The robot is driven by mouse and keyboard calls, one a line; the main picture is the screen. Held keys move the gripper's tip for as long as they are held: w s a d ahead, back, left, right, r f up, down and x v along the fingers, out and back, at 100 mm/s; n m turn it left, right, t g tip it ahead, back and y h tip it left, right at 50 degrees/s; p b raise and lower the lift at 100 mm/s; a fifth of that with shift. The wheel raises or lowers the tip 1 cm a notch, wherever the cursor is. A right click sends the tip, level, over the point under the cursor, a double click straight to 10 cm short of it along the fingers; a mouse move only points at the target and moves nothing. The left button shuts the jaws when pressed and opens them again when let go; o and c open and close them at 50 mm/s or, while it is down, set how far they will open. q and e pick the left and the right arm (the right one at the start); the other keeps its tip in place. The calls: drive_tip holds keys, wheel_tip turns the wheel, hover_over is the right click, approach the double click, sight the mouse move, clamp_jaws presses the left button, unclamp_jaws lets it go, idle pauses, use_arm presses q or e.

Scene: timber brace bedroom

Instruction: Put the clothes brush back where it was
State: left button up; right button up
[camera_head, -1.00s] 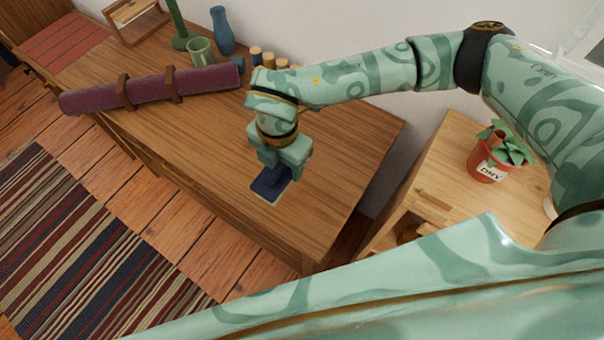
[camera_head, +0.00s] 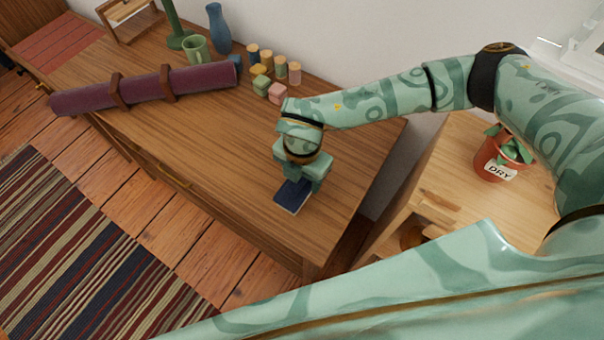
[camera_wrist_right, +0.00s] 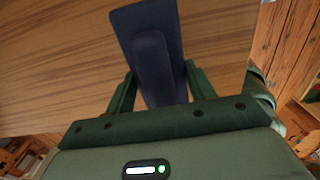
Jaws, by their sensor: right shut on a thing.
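The clothes brush (camera_head: 293,196) is dark blue with a paler edge underneath. It is in my right gripper (camera_head: 303,178), over the right part of the wooden desk (camera_head: 240,170). In the right wrist view, the brush (camera_wrist_right: 148,28) has a wide flat body and a raised narrower strip between the two fingers of the gripper (camera_wrist_right: 160,75), which are shut on it. I cannot tell whether the brush touches the desk top or hovers just above it. My left gripper is not in view.
A maroon roll with brown straps (camera_head: 140,90) lies on the desk's left part. A green mug (camera_head: 195,49), blue vase (camera_head: 219,28) and several small coloured blocks (camera_head: 270,82) stand at the back. A potted plant (camera_head: 497,160) stands on a lower wooden surface at right. The desk's right end is clear.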

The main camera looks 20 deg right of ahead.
drive_tip(key=o, duration=1)
drive_tip(key=shift+f, duration=0.15)
drive_tip(key=shift+c, duration=0.2)
wheel_tip(320, 180, up, 12)
drive_tip(key=p, duration=0.3)
drive_tip(key=shift+r, duration=0.2)
